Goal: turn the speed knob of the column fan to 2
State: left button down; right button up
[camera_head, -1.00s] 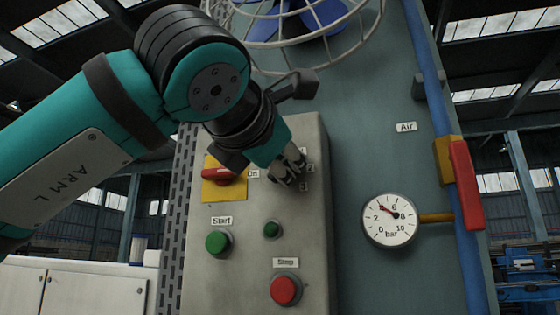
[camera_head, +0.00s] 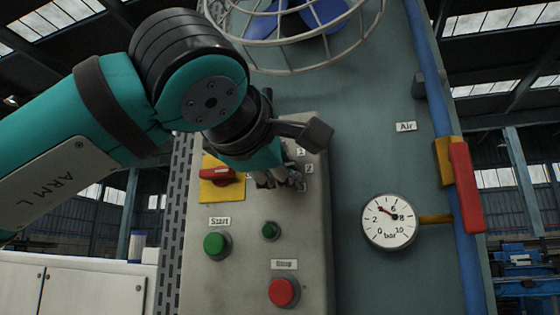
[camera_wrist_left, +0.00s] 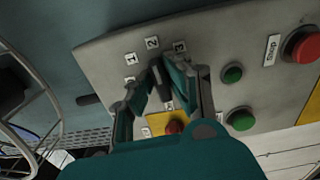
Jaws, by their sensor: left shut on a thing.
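The grey control panel (camera_head: 250,285) of the column fan carries the speed knob, which my gripper mostly hides in the head view. My left gripper (camera_head: 282,180) is at the panel's upper right and is shut on the knob. In the left wrist view, the gripper (camera_wrist_left: 168,76) has its fingers around the dark knob (camera_wrist_left: 159,76). Number labels 1 (camera_wrist_left: 130,58), 2 (camera_wrist_left: 152,43) and 3 (camera_wrist_left: 179,47) stand around it. I cannot tell exactly where the knob points. My right gripper is not in view.
A red switch on a yellow plate (camera_head: 207,190) is just left of the gripper. Green buttons (camera_head: 216,243) and a red stop button (camera_head: 283,292) sit below. A pressure gauge (camera_head: 390,221) and red-handled pipe (camera_head: 465,185) are right. The fan cage (camera_head: 300,70) is above.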

pick_arm(q)
jog(key=shift+m, duration=0.3)
jog(key=c, duration=1.3)
grip_release()
jog(key=v, duration=1.2)
